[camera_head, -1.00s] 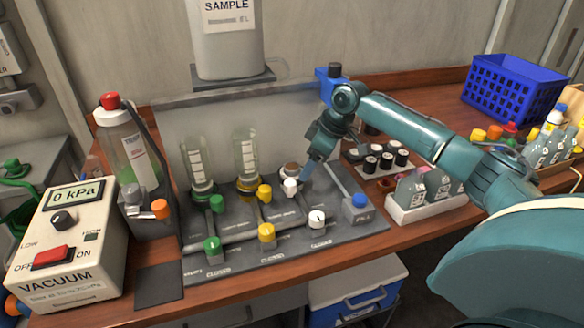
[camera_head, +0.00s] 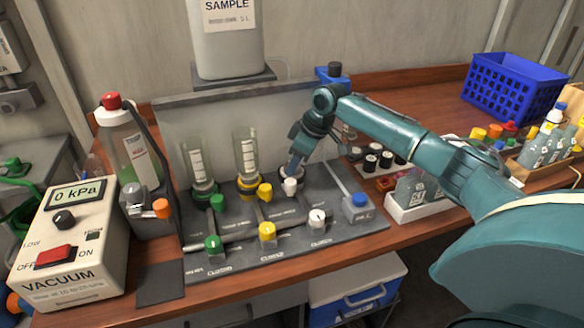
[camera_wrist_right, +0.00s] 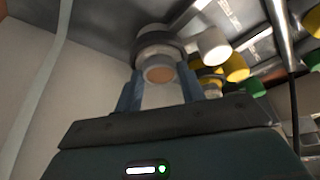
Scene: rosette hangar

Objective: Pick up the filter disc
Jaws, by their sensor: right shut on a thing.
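My right gripper (camera_head: 293,167) points down at the third, rightmost station of the grey filter rig (camera_head: 345,235), just behind a white knob (camera_head: 290,186). In the right wrist view its two fingers (camera_wrist_right: 158,84) stand either side of a brownish round disc (camera_wrist_right: 160,74), which looks like the filter disc. The gripper is shut on it, at the dark ring of the station. In the head view the gripper hides the disc. My left gripper is not in view.
Two clear graduated funnels (camera_head: 247,153) stand on the stations to the left. A vacuum box (camera_head: 70,235) reading 0 kPa and a red-capped bottle (camera_head: 128,155) are further left. Vial racks (camera_head: 425,208) and a blue crate (camera_head: 512,88) are to the right.

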